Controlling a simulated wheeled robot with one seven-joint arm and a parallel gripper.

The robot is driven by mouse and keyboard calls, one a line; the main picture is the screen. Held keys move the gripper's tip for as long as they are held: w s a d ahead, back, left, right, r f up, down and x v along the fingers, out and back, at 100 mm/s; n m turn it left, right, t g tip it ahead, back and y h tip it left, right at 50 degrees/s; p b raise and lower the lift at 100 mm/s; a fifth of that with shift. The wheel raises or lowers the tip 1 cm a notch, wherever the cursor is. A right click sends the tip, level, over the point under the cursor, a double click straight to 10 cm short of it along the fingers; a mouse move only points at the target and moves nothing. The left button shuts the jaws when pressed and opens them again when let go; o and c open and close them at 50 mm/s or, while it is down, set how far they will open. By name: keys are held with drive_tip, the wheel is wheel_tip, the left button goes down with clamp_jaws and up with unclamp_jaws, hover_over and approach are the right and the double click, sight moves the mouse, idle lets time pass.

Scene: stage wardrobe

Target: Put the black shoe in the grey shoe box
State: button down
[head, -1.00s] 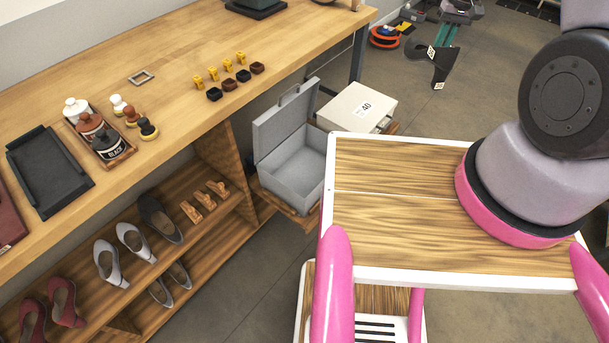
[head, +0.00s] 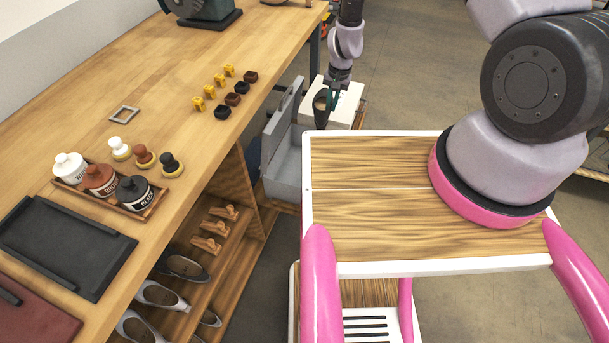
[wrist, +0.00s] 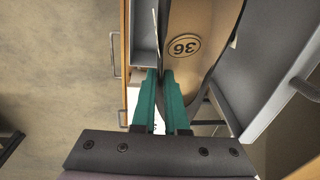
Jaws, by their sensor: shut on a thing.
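The black shoe (head: 321,115) is in my gripper (head: 335,92), hanging toe down in the head view beside the open grey shoe box (head: 284,172). In the wrist view its tan insole marked 36 (wrist: 190,40) faces the camera, and the green fingers (wrist: 163,82) are shut on the shoe's edge. The grey box's lid (head: 284,108) stands raised. Grey box-like panels (wrist: 282,65) flank the shoe in the wrist view. My cart partly hides the box, and I cannot tell whether the shoe is above its opening.
A white box (head: 346,110) stands behind my gripper. The workbench (head: 165,75) at left holds polish bottles, brushes and a black tray (head: 65,245). Shelves below hold several shoes, including a dark one (head: 183,266). Open floor (head: 420,80) lies behind and right of the white box.

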drive_tip(key=s+a+f+m, duration=0.1)
drive_tip(key=s+a+f, duration=0.25)
drive_tip(key=f, duration=0.25)
drive_tip(key=s+a+f+m, duration=0.2)
drive_tip(key=s+a+f, duration=0.15)
drive_tip(key=f, duration=0.25)
approach(298, 176)
drive_tip(key=d+f, duration=0.1)
drive_tip(key=s+d+f, duration=0.1)
drive_tip(key=d, duration=0.1)
drive_tip(key=shift+f, duration=0.15)
drive_tip(key=shift+w+a+f, duration=0.15)
drive_tip(key=shift+a, duration=0.05)
drive_tip(key=shift+w+a, duration=0.3)
drive_tip(key=shift+a, duration=0.6)
drive_tip(key=shift+w+a, duration=0.35)
drive_tip(key=shift+a, duration=0.55)
drive_tip(key=shift+d+f, duration=0.1)
drive_tip(key=shift+f, duration=0.4)
drive_tip(key=c, duration=0.9)
unclamp_jaws()
drive_tip(key=shift+f, duration=0.1)
drive_tip(key=shift+c, duration=0.2)
